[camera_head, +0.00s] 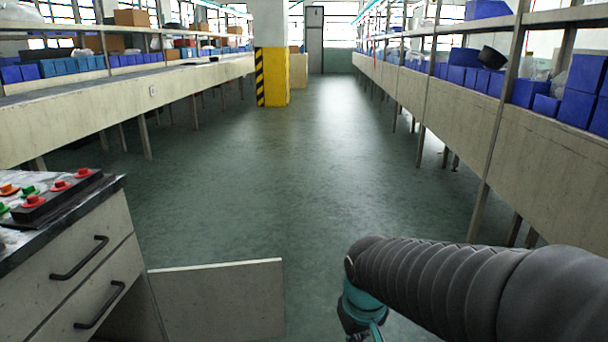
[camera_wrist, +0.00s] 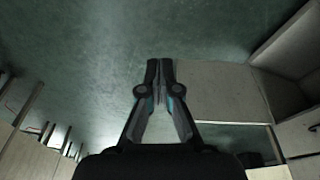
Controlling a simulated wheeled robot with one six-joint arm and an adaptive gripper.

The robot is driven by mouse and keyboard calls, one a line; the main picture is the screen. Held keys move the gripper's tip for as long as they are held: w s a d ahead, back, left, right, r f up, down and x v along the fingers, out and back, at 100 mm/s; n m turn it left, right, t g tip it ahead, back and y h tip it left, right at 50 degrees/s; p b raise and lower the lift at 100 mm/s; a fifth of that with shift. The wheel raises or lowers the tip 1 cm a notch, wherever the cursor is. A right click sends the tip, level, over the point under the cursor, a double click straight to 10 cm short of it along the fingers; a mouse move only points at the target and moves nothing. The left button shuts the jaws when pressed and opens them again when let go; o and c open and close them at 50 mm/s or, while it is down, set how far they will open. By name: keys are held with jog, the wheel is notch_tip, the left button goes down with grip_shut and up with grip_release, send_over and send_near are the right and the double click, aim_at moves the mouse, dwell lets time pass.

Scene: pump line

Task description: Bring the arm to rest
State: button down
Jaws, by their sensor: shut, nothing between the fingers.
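My arm reaches in from the lower right of the head view, dark and ribbed, with a teal joint at its end. My gripper shows in the wrist view (camera_wrist: 160,64). Its two dark fingers meet at the tips and hold nothing. Green floor shows beyond the fingertips. The gripper's fingers cannot be made out in the head view.
A cabinet (camera_head: 88,255) with drawers and coloured buttons stands at the lower left. A low pale panel (camera_head: 220,300) is beside it. Long benches (camera_head: 110,115) line both sides, with blue bins (camera_head: 585,90) at right. A yellow-based pillar (camera_head: 275,80) stands ahead. The aisle between is clear.

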jog(key=s+d+r+m+t, duration=0.3)
jog(key=s+d+r, duration=0.3)
jog(key=s, duration=0.4)
jog(key=shift+s+d+r, duration=0.15)
jog(key=shift+s+r, duration=0.1)
jog(key=shift+r, duration=0.65)
